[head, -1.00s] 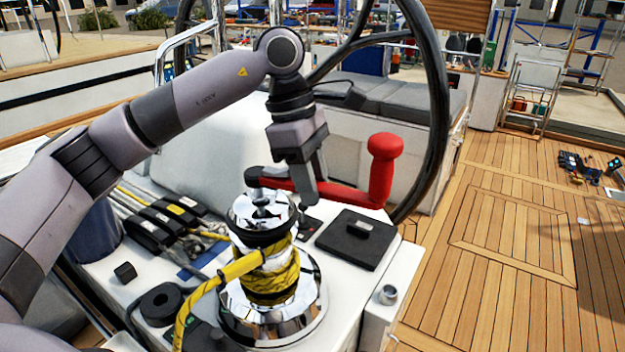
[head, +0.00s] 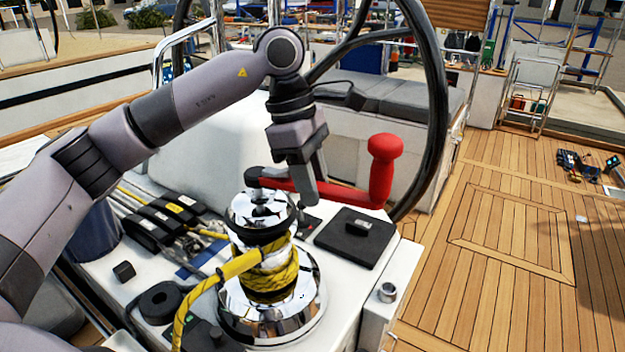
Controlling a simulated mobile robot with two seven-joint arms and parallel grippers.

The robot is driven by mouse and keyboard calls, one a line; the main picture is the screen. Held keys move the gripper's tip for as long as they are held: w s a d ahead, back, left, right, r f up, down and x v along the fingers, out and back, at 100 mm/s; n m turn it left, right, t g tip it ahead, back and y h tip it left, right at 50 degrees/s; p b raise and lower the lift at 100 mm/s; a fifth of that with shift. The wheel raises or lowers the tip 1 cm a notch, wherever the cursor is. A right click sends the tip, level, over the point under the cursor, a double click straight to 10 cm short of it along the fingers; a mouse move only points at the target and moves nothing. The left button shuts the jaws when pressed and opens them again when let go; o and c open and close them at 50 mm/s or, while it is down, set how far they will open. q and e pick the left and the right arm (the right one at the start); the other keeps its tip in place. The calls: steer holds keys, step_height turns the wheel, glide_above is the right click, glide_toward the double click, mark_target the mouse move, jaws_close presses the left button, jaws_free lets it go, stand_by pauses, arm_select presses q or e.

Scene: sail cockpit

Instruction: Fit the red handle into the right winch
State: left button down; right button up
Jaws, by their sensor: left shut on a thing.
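The red handle (head: 345,194) has an upright red grip knob at its right end and a dark head at its left end. My left gripper (head: 306,196) is shut on the red arm of the handle, near its middle. It holds the handle roughly level. The dark head is above and slightly behind the chrome top of the winch (head: 262,212). Whether the head touches the winch cannot be told. The winch stands upright, with yellow rope wound around its drum. The underside of the handle's head is hidden. My right gripper is not in view.
A black steering wheel (head: 437,110) rises close behind the handle's knob. A dark square hatch (head: 357,237) lies right of the winch. Black rope clutches (head: 165,222) stand to the left. A yellow rope (head: 205,292) runs from the drum toward the front. Wooden deck (head: 510,235) is open at right.

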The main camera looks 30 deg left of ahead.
arm_select(q)
steer(key=shift+f, duration=0.1)
steer(key=shift+f+b, duration=0.85)
steer(key=shift+f, duration=0.15)
steer(key=shift+f+b, duration=0.4)
steer(key=shift+f, duration=0.2)
stand_by(0.4)
steer(key=shift+c, duration=1.2)
jaws_free()
